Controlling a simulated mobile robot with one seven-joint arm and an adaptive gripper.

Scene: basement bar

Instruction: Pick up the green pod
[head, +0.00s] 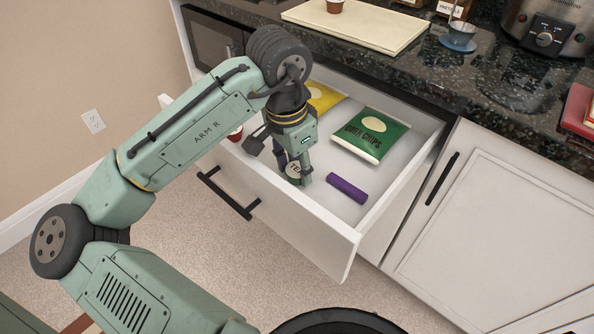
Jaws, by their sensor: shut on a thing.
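My gripper (294,172) points down into the open white drawer (290,212), near its front wall. It is shut on a small round pod (294,169) with a pale lid and partial dark lettering. I take this to be the green pod; the fingers hide much of its side, so its colour is hard to tell. I cannot tell whether it still touches the drawer floor.
In the drawer lie a green chips bag (371,136), a yellow bag (323,97), a purple cylinder (347,188) and a partly hidden red item (236,134).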

